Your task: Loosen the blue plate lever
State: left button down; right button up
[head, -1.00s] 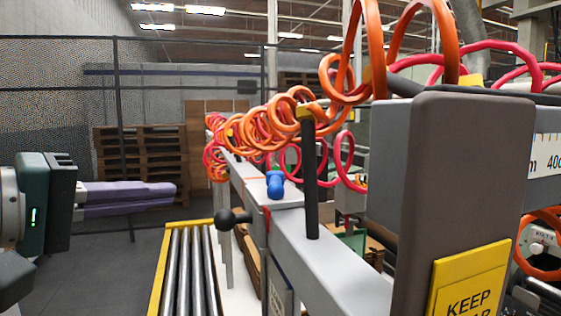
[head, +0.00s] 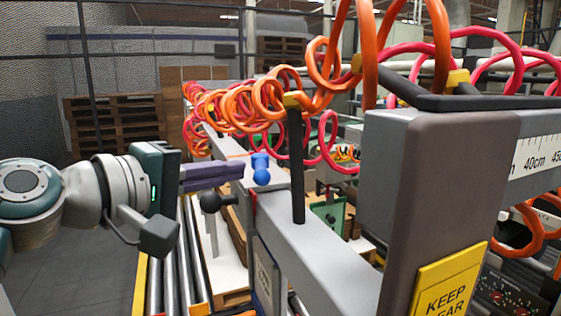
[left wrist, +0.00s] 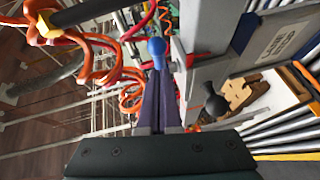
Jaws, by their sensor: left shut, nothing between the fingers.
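The blue plate lever (head: 261,168) stands on top of the grey machine beam, left of a black post. It is a small blue handle with a rounded end, and it also shows in the left wrist view (left wrist: 156,47) just past the fingertips. My left gripper (head: 242,169) has long purple fingers, closed together and empty. Its tips are right beside the lever from the left; I cannot tell whether they touch it. In the left wrist view the fingers (left wrist: 158,75) point straight at the lever. My right gripper is not in view.
A black ball knob (head: 210,202) juts out just below the left fingers. A black post (head: 296,165) rises right of the lever, with coiled orange and red hoses (head: 240,105) behind and above. A roller conveyor (head: 168,270) runs below my left arm.

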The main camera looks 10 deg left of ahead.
pick_arm(q)
jog(key=shift+w+d+f, duration=0.1)
jog(key=shift+w+d, duration=0.05)
jog(key=shift+d, duration=0.25)
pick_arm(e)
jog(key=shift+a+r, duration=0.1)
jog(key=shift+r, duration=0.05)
pick_arm(q)
jog(key=shift+d, duration=0.1)
